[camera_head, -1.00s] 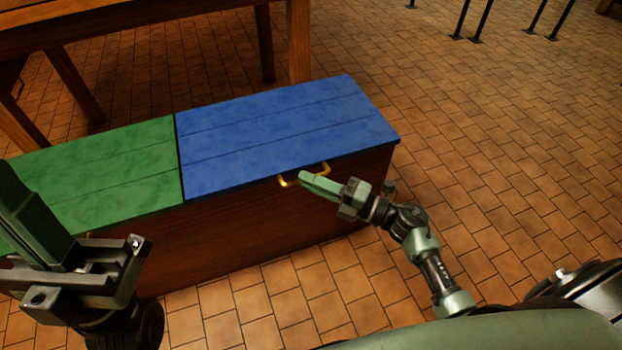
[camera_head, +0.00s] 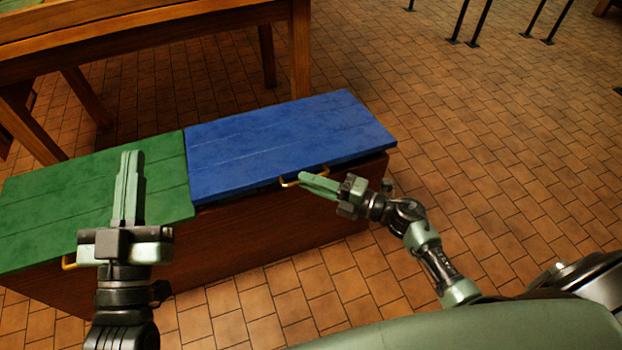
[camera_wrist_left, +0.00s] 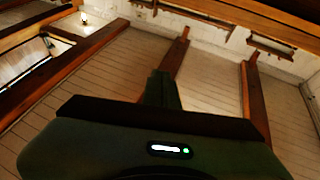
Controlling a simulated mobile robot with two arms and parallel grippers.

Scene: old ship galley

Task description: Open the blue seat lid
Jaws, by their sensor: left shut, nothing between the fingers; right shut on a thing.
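The blue seat lid (camera_head: 275,140) lies on the right part of a wooden bench box. Its front edge is raised slightly, with a dark gap above the box front. A brass handle (camera_head: 290,184) is on its front edge. My right gripper (camera_head: 305,180) is shut on this handle. My left gripper (camera_head: 130,155) points upward in front of the green lid, shut and empty. In the left wrist view its fingers (camera_wrist_left: 162,90) are together against the ceiling and walls.
The green seat lid (camera_head: 60,200) lies flat left of the blue one, with its own brass handle (camera_head: 69,263). A wooden table (camera_head: 180,30) stands behind the bench. Tiled floor (camera_head: 480,200) is clear to the right. Black metal legs (camera_head: 478,22) stand at the back right.

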